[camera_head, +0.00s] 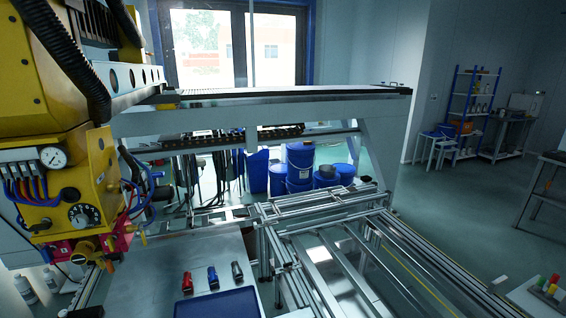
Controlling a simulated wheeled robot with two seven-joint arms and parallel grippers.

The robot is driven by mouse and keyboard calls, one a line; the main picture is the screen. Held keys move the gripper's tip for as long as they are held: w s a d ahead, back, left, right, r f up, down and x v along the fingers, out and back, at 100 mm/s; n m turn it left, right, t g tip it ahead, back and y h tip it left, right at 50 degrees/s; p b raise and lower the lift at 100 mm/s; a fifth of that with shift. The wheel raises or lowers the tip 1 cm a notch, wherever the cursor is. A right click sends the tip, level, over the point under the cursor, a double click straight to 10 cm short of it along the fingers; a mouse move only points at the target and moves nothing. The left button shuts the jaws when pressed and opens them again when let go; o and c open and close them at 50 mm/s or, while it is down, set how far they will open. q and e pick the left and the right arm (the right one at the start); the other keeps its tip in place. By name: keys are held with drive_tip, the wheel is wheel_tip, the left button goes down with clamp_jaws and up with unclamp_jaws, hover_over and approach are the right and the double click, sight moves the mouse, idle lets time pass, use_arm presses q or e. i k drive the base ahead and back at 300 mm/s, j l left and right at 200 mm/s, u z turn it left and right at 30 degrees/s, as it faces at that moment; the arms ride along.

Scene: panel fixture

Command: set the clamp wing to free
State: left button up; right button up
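I cannot clearly make out the clamp wing or which setting it is in. At the left hangs a yellow machine head (85,185) with a round pressure gauge (54,157) and a black rotary dial (83,215) with light marks. Coloured hoses run beside the dial. Neither of my grippers is in view.
A grey table (155,270) carries a red, a blue and a black small object (237,270) and a blue tray (218,303). An aluminium rail frame (340,245) fills the middle and right. Blue drums (300,165) stand behind. Open floor lies at the right.

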sight(46, 224)
drive_tip(key=u, duration=1.4)
